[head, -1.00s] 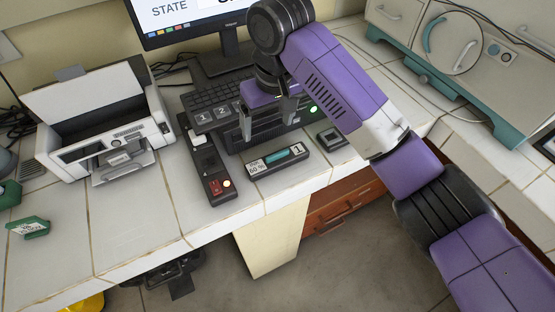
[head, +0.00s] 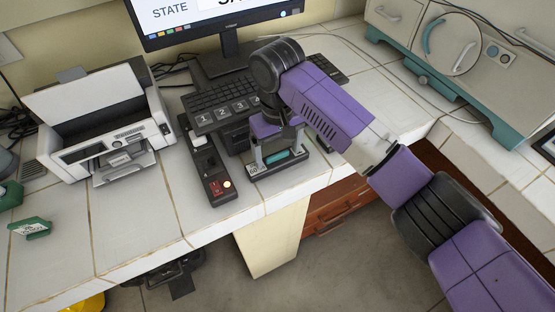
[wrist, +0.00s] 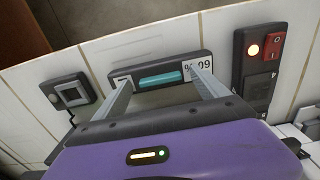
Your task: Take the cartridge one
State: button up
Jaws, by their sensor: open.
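The cartridge one (head: 277,157) is a flat dark-grey block with a teal window and a white label at one end. It lies on the white tiled counter near the front edge. It also shows in the wrist view (wrist: 160,78), where the label reads "60 %" upside down. My gripper (head: 278,160) is open above the cartridge, pointing down. In the wrist view my gripper (wrist: 160,88) has one finger near each end of the cartridge, with the teal window between them. The left finger partly covers the end with the "1". I cannot tell whether the fingers touch it.
A dark switch box (head: 214,172) with a red switch and lit lamp stands close beside the cartridge. A small grey button box (wrist: 70,93) is on its other side. A printer (head: 110,142) and green block (head: 30,229) are at left.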

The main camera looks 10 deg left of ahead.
jog(key=shift+c, duration=0.4)
grip_shut()
jog(key=shift+r, duration=0.1)
